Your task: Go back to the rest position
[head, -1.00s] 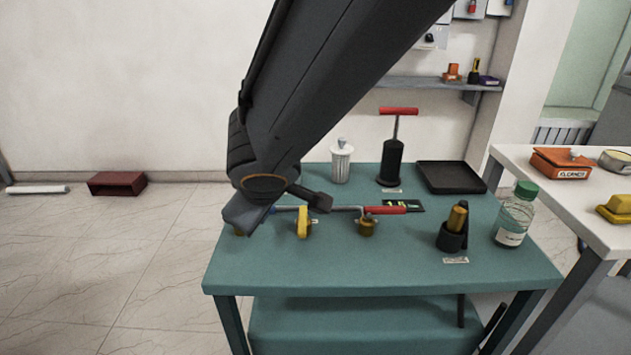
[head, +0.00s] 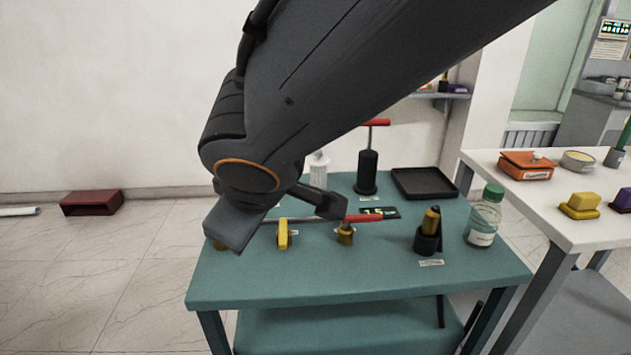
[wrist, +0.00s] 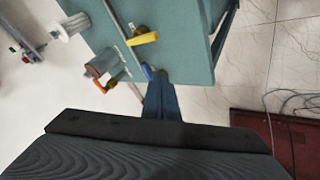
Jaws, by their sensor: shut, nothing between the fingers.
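My gripper (wrist: 161,90) shows in the wrist view as narrow dark blue fingers, shut and empty, beyond the dark housing at the bottom. They appear over the near edge of the teal table (wrist: 180,60), close to the blue end of a rod. In the head view my dark arm reaches down from the upper right, its lower end over the left part of the teal table (head: 330,282).
Near my arm stand a yellow part (head: 283,236), a brass part (head: 345,233) and a red-handled rod (head: 363,218). A black holder (head: 428,240), bottle (head: 484,217), black tray (head: 425,184) and red-handled pump (head: 367,172) are further right. A white table (head: 560,222) adjoins.

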